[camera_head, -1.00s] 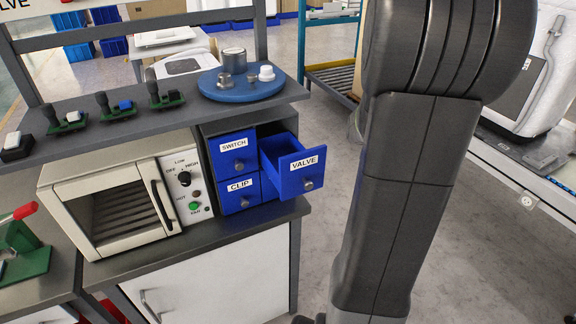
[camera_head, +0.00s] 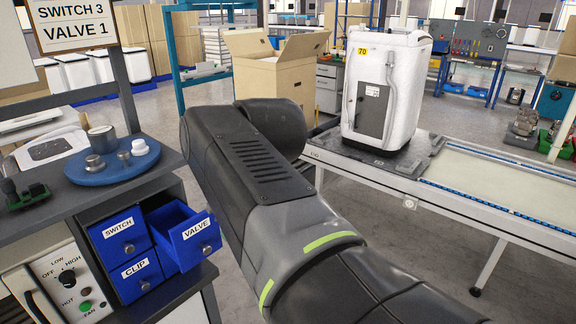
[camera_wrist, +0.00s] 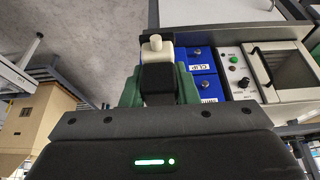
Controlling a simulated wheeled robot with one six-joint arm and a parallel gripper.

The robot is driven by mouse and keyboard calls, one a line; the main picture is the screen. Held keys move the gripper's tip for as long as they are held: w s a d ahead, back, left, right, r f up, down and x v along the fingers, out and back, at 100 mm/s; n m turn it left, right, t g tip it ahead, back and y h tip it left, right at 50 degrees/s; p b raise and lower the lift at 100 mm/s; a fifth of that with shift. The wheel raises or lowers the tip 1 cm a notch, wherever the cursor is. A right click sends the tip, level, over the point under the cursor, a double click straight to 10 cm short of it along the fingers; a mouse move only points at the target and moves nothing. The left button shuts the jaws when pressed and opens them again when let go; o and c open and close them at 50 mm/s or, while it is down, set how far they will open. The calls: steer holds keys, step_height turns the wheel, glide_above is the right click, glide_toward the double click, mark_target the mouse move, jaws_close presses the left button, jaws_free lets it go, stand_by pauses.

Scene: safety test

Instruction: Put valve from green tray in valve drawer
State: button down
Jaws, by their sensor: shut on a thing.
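The valve drawer (camera_head: 192,232) is blue, labelled VALVE and pulled open at the top right of the small drawer block. Its inside looks empty from here. My gripper (camera_wrist: 158,78) shows only in the wrist view, between green parts on both sides. It is shut on a black piece with a cream knobbed top (camera_wrist: 157,48), which I take to be the valve. In that view the held piece stands in front of the blue drawers and covers part of them. No green tray can be made out for sure.
The closed switch drawer (camera_head: 119,236) and clip drawer (camera_head: 137,275) adjoin the open one. Above is a shelf with a round blue tray (camera_head: 95,177) holding several metal and white parts. An oven (camera_head: 65,285) stands left. A conveyor table (camera_head: 480,190) is at right.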

steer(key=w+a+f+t+y+p, duration=0.2)
steer(key=w+a+y+p, duration=0.1)
steer(key=w+a, duration=1.2)
steer(key=shift+h, duration=0.4)
steer(key=a+f, duration=0.1)
steer(key=f, duration=0.2)
steer(key=a+f, duration=0.1)
steer(key=f, duration=0.2)
steer(key=a+f, duration=0.1)
steer(key=f, duration=0.2)
steer(key=shift+w+a, duration=0.15)
steer(key=shift+w, duration=0.2)
steer(key=shift+w+a+f, duration=0.15)
steer(key=shift+a+f, duration=0.05)
steer(key=shift+f, duration=0.5)
steer(key=p, duration=0.1)
steer(key=g+h+p, duration=0.1)
steer(key=p, duration=0.1)
steer(key=shift+w+a+r, duration=0.15)
steer(key=shift+a+r, duration=0.05)
steer(key=shift+r, duration=0.05)
steer(key=shift+w+f+g+h+p, duration=0.1)
steer(key=shift+f+g+h+p, duration=0.1)
steer(key=shift+g+h+p, duration=0.5)
steer(key=shift+f, duration=1.5)
